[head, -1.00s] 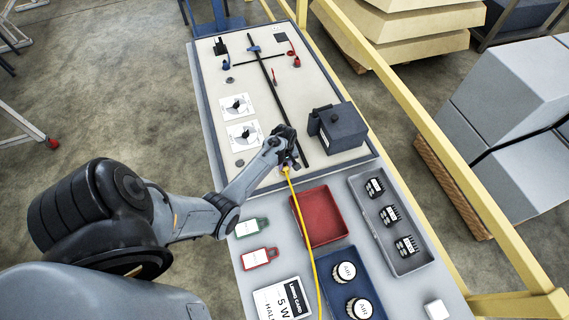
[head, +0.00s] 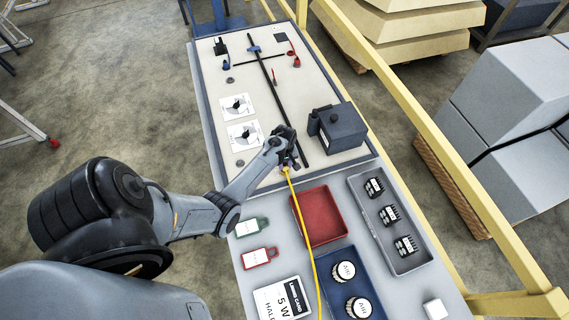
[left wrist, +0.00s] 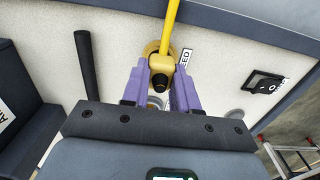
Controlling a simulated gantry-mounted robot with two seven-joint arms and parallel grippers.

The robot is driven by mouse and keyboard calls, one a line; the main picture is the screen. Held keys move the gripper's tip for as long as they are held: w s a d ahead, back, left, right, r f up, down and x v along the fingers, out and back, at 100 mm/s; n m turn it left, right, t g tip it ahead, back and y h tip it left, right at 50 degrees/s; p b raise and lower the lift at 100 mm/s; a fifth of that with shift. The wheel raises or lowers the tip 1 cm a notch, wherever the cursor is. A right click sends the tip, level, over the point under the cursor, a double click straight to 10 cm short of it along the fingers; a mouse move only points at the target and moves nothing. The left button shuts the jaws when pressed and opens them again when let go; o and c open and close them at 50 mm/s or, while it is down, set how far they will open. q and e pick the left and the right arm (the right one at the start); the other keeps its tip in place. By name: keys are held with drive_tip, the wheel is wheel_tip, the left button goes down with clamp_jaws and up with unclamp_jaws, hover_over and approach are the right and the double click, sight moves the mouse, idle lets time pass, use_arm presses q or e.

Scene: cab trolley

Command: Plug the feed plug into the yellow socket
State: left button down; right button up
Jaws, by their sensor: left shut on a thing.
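My left gripper (head: 289,161) is at the near end of the pale panel and shut on the feed plug (head: 286,170). In the left wrist view, the purple fingers of my left gripper (left wrist: 160,82) press the yellow plug body (left wrist: 159,80) from both sides. A yellow cable (left wrist: 171,25) leads away from it. A yellow ring, which looks like the yellow socket (left wrist: 151,48), shows behind the plug beside a FEED label (left wrist: 186,56). Plug and cable partly hide it. I cannot tell whether the plug's tip touches the socket. My right gripper is not in view.
A dark box (head: 343,129) stands on the panel right of my gripper. A red tray (head: 320,216), a blue tray (head: 341,265) and a grey tray (head: 405,262) lie nearer. The yellow cable (head: 308,250) runs past the red tray. A black bar (head: 270,84) lies along the panel.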

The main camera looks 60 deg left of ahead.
use_arm(q)
drive_tip(key=shift+f+b, duration=0.35)
drive_tip(key=shift+f, duration=0.15)
drive_tip(key=c, duration=0.8)
unclamp_jaws()
wheel_tip(320, 180, up, 11)
drive_tip(key=shift+f+p, duration=0.1)
drive_tip(key=shift+p, duration=0.55)
drive_tip(key=o, duration=0.8)
